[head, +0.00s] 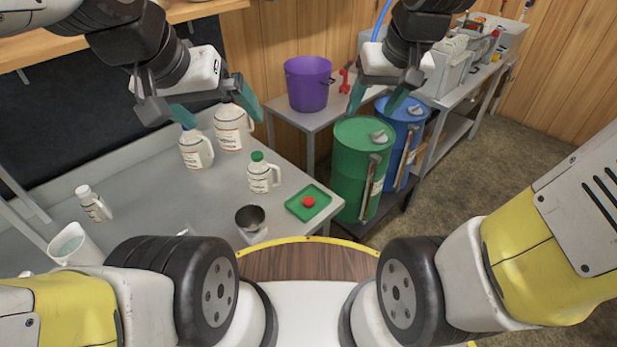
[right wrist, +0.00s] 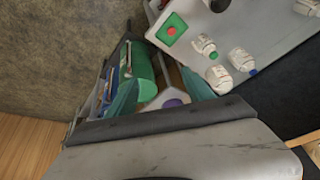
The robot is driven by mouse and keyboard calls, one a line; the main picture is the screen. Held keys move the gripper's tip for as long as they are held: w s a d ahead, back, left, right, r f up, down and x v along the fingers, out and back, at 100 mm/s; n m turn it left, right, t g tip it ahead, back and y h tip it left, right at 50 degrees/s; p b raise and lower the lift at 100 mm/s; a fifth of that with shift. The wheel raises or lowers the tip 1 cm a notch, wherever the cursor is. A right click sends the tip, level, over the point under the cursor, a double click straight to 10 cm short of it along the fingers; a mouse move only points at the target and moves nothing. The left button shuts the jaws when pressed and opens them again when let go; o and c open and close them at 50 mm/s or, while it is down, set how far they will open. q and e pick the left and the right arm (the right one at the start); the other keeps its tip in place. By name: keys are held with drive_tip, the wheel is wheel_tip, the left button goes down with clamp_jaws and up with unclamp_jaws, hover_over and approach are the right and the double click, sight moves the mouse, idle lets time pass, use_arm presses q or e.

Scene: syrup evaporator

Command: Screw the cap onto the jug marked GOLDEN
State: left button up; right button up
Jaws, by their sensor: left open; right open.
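A red cap (head: 308,202) lies on a small green tray (head: 293,207) on the metal table; it also shows in the right wrist view (right wrist: 171,31). White jugs stand to its left: one with a green cap (head: 262,178), one with a blue cap (head: 196,153), and a larger one (head: 229,131) showing no coloured cap in the right wrist view (right wrist: 219,79). Their label words are too small to read. My left gripper (head: 216,108) is open above the back two jugs, its fingers partly overlapping them. My right gripper (head: 379,97) is open and empty above the green drum.
A small jug (head: 92,204) and a white pitcher (head: 72,246) stand at the table's left; a metal cup (head: 250,219) is near the front. A purple bucket (head: 308,86) sits on a side table. A green drum (head: 358,165) and a blue drum (head: 407,115) stand right of the table.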

drive_tip(key=w+a+f+n+g+h, duration=0.15)
drive_tip(key=w+a+f, duration=0.35)
drive_tip(key=w+f, duration=0.6)
drive_tip(key=n+g, duration=0.2)
drive_tip(key=g, duration=0.1)
approach(309, 201)
drive_tip(key=shift+w+a+f, duration=0.2)
drive_tip(key=shift+w+f, duration=0.1)
drive_tip(key=shift+w, duration=0.05)
drive_tip(key=shift+f, duration=1.25)
drive_tip(key=f, duration=0.5)
drive_tip(key=shift+s+f, duration=0.1)
drive_tip(key=shift+s, duration=0.2)
drive_tip(key=shift+m, duration=0.25)
